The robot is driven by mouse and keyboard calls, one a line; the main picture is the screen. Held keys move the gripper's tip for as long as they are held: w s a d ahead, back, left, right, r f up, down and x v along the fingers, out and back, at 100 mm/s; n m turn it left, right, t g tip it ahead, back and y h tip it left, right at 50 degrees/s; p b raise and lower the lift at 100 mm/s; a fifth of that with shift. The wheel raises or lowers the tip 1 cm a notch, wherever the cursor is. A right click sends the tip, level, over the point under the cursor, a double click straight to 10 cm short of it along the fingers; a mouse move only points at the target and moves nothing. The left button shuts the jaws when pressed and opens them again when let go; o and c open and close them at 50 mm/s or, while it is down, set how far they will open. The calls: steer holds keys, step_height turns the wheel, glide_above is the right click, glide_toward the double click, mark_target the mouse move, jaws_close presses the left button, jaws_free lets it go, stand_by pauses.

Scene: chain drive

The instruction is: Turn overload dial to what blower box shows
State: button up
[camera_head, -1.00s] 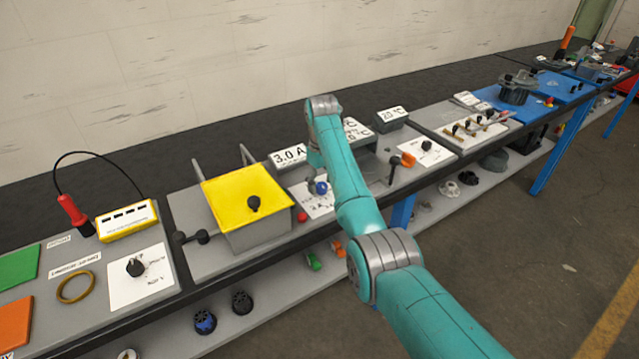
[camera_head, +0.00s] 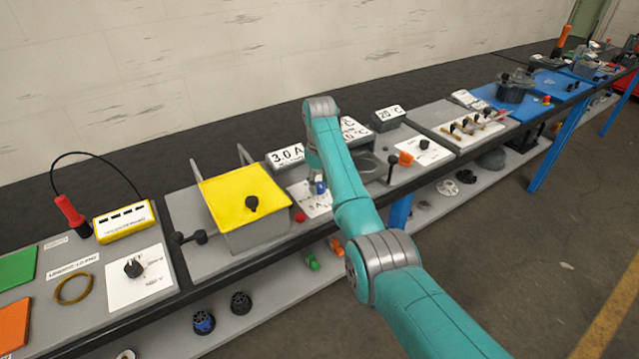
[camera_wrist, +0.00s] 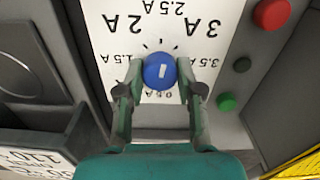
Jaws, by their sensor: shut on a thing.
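A short white mark on the dial's top runs roughly up and down the picture. My gripper (camera_wrist: 160,90) is shut on the dial, one finger on each side. In the head view the dial (camera_head: 320,187) is partly hidden by my arm. A grey display box (camera_head: 287,157) behind it reads 3.0 A; its smaller lettering is unreadable.
A yellow-topped box (camera_head: 243,188) stands left of the dial. A red button (camera_wrist: 272,12) and a green button (camera_wrist: 227,102) are right of the dial in the wrist view. Another display box (camera_head: 388,118) reads 20 °C. A black-knobbed lever (camera_head: 392,162) stands to the right.

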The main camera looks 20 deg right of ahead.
mark_target(319, 184)
steer(key=m, duration=0.6)
steer(key=shift+m, duration=0.3)
stand_by(0.4)
steer(key=o, duration=1.2)
steer(key=shift+c, duration=0.2)
step_height(319, 184, up, 8)
steer(key=shift+f, duration=0.25)
